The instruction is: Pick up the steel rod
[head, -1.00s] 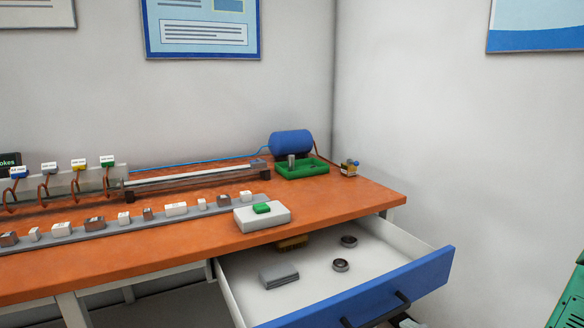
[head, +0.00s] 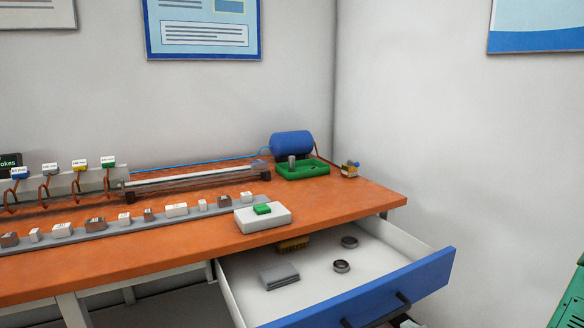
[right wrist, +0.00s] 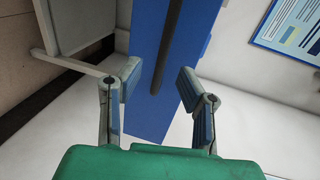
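A short grey upright cylinder (head: 292,160), which looks like the steel rod, stands at the green tray (head: 303,172) at the back right of the orange bench. A long thin silver bar (head: 190,176) also lies along the back of the bench, so I cannot be fully sure which is meant. My right gripper (right wrist: 159,84) shows in the right wrist view with its fingers apart and nothing between them. The blue drawer front (right wrist: 150,110) and its dark handle (right wrist: 167,45) are beyond its fingertips. My left gripper is in neither view.
The open drawer (head: 235,290) sticks out below the bench's right end, holding two dark rings, a brush and grey plates. A blue tank (head: 291,144) stands behind the tray. A grey box with a green button (head: 262,218) sits near the front edge. Small blocks line a grey strip (head: 100,232).

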